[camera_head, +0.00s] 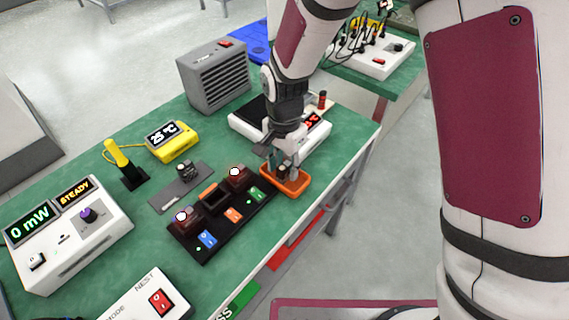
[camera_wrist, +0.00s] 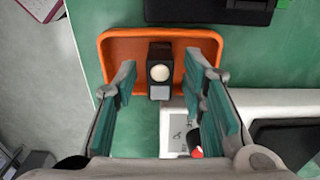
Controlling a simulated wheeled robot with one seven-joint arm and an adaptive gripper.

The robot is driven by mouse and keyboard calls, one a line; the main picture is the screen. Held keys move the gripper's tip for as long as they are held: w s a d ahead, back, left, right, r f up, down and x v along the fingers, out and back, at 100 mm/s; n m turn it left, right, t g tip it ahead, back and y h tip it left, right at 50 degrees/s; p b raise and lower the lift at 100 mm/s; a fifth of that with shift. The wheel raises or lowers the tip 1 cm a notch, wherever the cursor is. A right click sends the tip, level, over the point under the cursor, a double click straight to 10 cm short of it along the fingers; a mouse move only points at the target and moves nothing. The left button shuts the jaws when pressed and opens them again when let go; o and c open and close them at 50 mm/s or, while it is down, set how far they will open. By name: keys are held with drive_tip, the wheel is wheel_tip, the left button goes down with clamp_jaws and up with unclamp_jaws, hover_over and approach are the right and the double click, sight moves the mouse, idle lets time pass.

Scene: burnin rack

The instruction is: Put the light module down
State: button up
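The light module (camera_wrist: 160,72) is a small black block with a round pale lens and a grey patch. In the wrist view it stands within the outline of the orange tray (camera_wrist: 118,45), with its near end overlapping the tray's near edge. My gripper (camera_wrist: 163,85) has its teal-padded fingers on either side of the module, with a visible gap on both sides. In the head view my gripper (camera_head: 284,174) reaches down into the orange tray (camera_head: 293,191) and partly hides the module. Whether the module touches the tray floor is hard to tell.
A black board (camera_head: 213,241) with glowing lamps and coloured switches lies left of the tray. A white instrument (camera_head: 318,138) stands close behind the tray. A grey vented box (camera_head: 213,78), yellow thermometer (camera_head: 172,142) and white power meter (camera_head: 85,245) stand on the green bench.

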sight(285, 166)
drive_tip(key=shift+r, duration=0.1)
wheel_tip(285, 166, up, 12)
drive_tip(key=p, duration=0.1)
idle(0.4)
drive_tip(key=shift+r, duration=0.1)
drive_tip(key=s+d+r+n, duration=0.2)
drive_tip(key=s+d+r, duration=0.2)
drive_tip(key=d+r, duration=0.3)
drive_tip(key=s+d+r+n+t, duration=0.1)
drive_tip(key=s+d+r+n, duration=0.1)
drive_tip(key=s+d, duration=0.5)
drive_tip(key=s+d+r+n+t, duration=0.2)
drive_tip(key=s+d, duration=0.5)
drive_tip(key=s, duration=0.5)
drive_tip(key=shift+r+n, duration=0.8)
drive_tip(key=shift+r, duration=0.15)
drive_tip(key=shift+r, duration=0.1)
